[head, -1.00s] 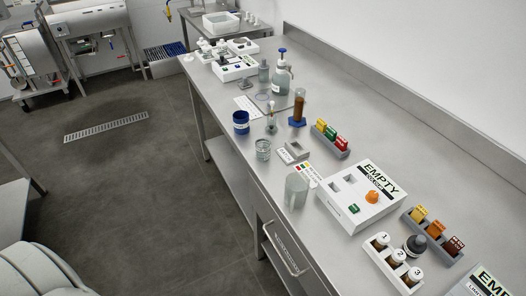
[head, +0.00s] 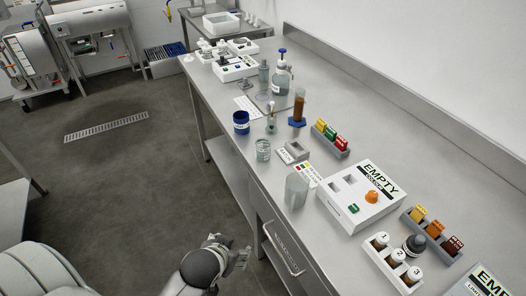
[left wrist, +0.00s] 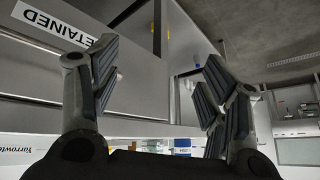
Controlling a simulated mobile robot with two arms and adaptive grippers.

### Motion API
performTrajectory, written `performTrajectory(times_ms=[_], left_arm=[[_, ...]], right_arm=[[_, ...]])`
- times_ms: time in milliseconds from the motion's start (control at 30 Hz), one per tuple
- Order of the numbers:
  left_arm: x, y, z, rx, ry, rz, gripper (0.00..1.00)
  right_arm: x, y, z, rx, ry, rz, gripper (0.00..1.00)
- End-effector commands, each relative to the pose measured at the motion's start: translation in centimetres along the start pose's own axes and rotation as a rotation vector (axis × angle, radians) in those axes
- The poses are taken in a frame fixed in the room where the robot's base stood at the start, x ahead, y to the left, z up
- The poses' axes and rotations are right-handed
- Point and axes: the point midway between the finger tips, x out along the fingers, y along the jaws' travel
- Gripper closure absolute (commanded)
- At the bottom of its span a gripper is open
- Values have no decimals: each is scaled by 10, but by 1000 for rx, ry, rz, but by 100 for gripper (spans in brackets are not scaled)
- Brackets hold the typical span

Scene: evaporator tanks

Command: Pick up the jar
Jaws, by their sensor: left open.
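A small clear glass jar (head: 263,150) stands upright near the front edge of the steel bench. A dark blue jar-like container (head: 241,123) with a white label stands just behind it, and a frosted beaker (head: 297,190) stands nearer to me. My left gripper (head: 241,254) is in front of the bench, off its edge and apart from all of these. In the left wrist view its fingers (left wrist: 160,88) are spread wide with nothing between them. I cannot make out the jar in that view. My right gripper is not in view.
The bench (head: 355,125) carries a white box marked EMPTY (head: 362,196), a vial rack (head: 392,262), a pump bottle (head: 282,75) and a brown-filled cylinder (head: 298,106). A drawer handle (head: 283,250) sticks out from the bench front. The floor (head: 150,190) at left is clear.

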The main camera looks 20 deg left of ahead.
Motion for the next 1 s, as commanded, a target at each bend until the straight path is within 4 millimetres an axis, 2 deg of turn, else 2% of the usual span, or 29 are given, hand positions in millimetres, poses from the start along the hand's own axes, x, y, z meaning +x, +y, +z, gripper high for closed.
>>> performTrajectory(times_ms=[33,300,500,600,767,1000], left_arm=[[4,-8,-18,-28,62,-27,31],[20,-38,-115,-137,424,-101,31],[27,-43,-178,-156,681,-71,31],[28,-40,-195,-151,756,-43,31],[28,-37,-208,-145,812,-15,31],[45,-38,-230,-143,819,-11,31]], right_arm=[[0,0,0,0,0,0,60],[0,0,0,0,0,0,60],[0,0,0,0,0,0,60],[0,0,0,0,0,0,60],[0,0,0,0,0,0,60],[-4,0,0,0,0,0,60]])
